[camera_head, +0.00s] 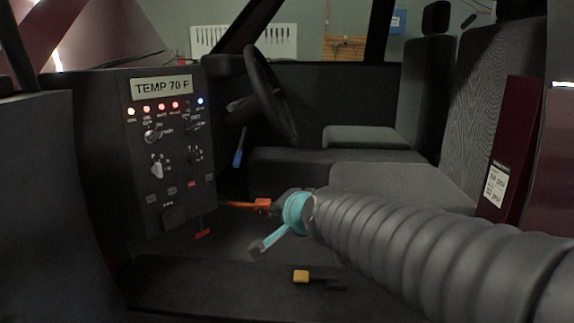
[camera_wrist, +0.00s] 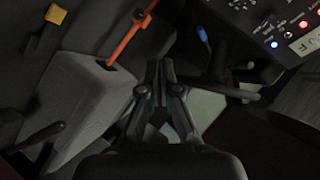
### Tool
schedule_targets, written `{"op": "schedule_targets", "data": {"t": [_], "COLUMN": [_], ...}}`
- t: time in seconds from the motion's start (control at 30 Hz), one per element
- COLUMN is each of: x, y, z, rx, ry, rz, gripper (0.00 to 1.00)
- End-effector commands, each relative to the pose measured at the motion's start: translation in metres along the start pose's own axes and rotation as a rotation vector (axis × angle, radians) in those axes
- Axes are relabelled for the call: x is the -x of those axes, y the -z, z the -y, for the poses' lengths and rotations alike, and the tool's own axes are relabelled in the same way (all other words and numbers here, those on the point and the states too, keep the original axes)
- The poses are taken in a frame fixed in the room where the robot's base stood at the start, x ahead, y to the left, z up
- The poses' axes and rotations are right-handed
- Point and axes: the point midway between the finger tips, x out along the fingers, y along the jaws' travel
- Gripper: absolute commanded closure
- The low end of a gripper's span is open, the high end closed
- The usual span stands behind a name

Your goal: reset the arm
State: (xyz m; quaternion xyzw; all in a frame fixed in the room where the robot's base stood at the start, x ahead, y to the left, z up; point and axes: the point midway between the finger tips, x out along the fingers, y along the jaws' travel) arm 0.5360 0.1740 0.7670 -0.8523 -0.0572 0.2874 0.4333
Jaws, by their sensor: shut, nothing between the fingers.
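My arm reaches into a vehicle cabin from the lower right in the head view, in a grey ribbed sleeve with a teal band. My gripper (camera_wrist: 160,64) shows in the wrist view with its dark fingers brought together and nothing between them. In the head view the gripper is mostly hidden behind the band and cannot be made out clearly. An orange lever (camera_wrist: 125,40) stands just left of the fingertips in the wrist view, with a gap between. It also shows in the head view (camera_head: 240,205), beside the end of my arm.
A control panel (camera_head: 172,150) with lights and "TEMP 70 F" is at left. A steering wheel (camera_head: 270,95), blue-tipped lever (camera_head: 238,155), red handle (camera_head: 203,233) and yellow-tipped lever (camera_head: 301,276) are nearby. Grey seats (camera_head: 395,183) lie behind my arm. A dark red pillar (camera_head: 512,145) stands at right.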

Motion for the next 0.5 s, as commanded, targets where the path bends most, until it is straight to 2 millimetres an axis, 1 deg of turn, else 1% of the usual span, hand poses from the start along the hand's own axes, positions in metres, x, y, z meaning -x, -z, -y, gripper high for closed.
{"op": "schedule_targets", "data": {"t": [0.03, 0.17, 0.2, 0.27, 0.3, 0.4, 0.5], "x": [0.024, 0.075, 0.092, 0.116, 0.132, 0.169, 0.196], "y": [0.004, -0.002, -0.005, -0.01, -0.015, -0.026, -0.036], "z": [-0.015, -0.065, -0.081, -0.106, -0.122, -0.158, -0.185], "rx": [0.07, 0.272, 0.331, 0.414, 0.465, 0.572, 0.649], "ry": [-0.045, -0.18, -0.222, -0.287, -0.33, -0.426, -0.499], "rz": [0.015, 0.089, 0.115, 0.158, 0.188, 0.262, 0.328], "gripper": [1.0, 1.0, 1.0, 1.0, 1.0, 1.0, 1.0]}}
